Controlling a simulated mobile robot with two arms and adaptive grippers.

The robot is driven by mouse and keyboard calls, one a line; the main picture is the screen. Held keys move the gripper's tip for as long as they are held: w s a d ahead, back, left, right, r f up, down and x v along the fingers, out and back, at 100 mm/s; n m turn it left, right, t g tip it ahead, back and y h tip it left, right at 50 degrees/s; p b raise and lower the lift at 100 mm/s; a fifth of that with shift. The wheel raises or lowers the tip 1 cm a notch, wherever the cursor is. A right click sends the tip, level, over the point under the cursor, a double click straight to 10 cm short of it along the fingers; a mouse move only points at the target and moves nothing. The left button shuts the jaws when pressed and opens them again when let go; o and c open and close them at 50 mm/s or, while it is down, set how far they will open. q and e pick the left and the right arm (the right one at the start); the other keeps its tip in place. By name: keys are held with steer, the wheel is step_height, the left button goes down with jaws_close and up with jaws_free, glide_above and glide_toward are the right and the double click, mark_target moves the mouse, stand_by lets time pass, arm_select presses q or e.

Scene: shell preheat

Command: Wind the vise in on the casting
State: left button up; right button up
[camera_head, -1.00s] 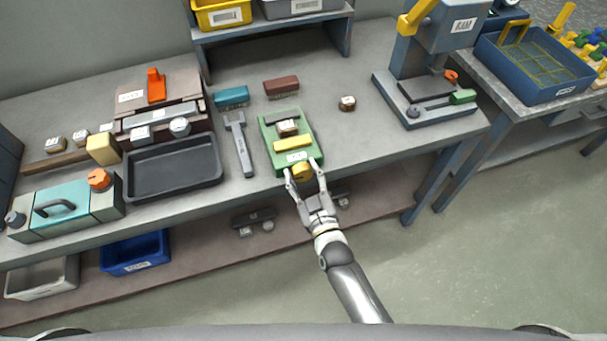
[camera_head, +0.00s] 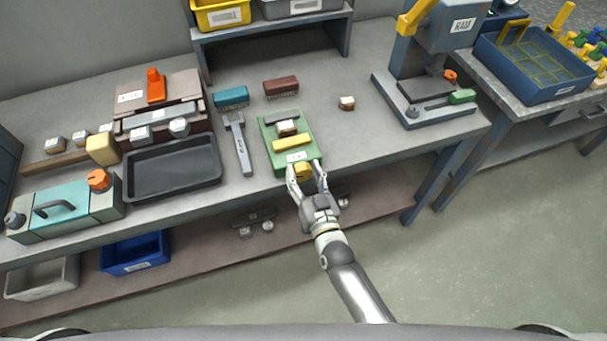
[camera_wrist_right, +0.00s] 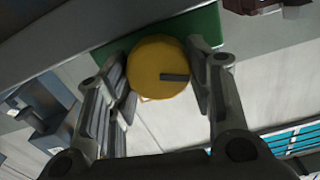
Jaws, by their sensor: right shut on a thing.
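The green vise (camera_head: 268,135) lies on the bench in the middle of the head view, with a yellow jaw bar (camera_head: 293,143) across it. The casting (camera_head: 287,127) is a small block with a pale top, sitting between the dark far jaw and the yellow bar. The vise's round yellow knob (camera_head: 302,171) is at the near end; it also shows in the right wrist view (camera_wrist_right: 155,75) with a dark mark on its face. My right gripper (camera_head: 307,178) is shut on the knob, one finger on each side. My left gripper is not in view.
A grey wrench-like tool (camera_head: 240,148) and a black tray (camera_head: 172,187) lie left of the vise. Teal (camera_head: 231,96) and maroon (camera_head: 281,86) brushes lie behind it. Another small block (camera_head: 347,103) and a press (camera_head: 425,110) stand right, with bare bench between.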

steer(key=shift+m, duration=1.1)
steer(key=o, duration=1)
